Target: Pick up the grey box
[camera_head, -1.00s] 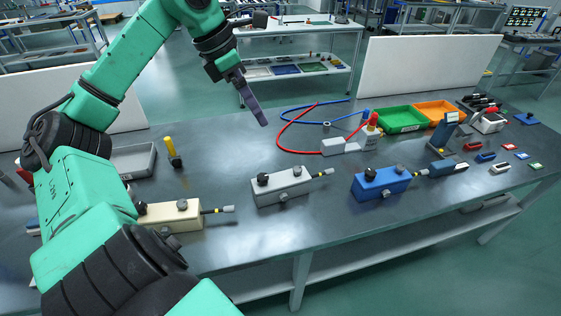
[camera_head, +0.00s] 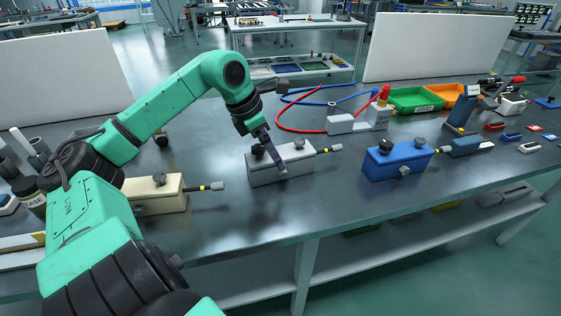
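The grey box (camera_head: 299,166) sits on the dark bench near the middle, with dark knobs on top and a thin light-tipped rod pointing right. My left gripper (camera_head: 280,166) comes down from above and behind, its dark purple fingers in front of the box's middle in the picture. The fingers hide part of the box. Only one narrow finger shape shows, so I cannot tell whether they are apart, or touch the box. My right gripper is not in view.
A cream box (camera_head: 160,198) stands left of the grey box, partly behind my arm. A blue box (camera_head: 397,162) stands to the right. A white block (camera_head: 340,124), red hose (camera_head: 287,118), and green bin (camera_head: 415,100) lie behind. The bench front is clear.

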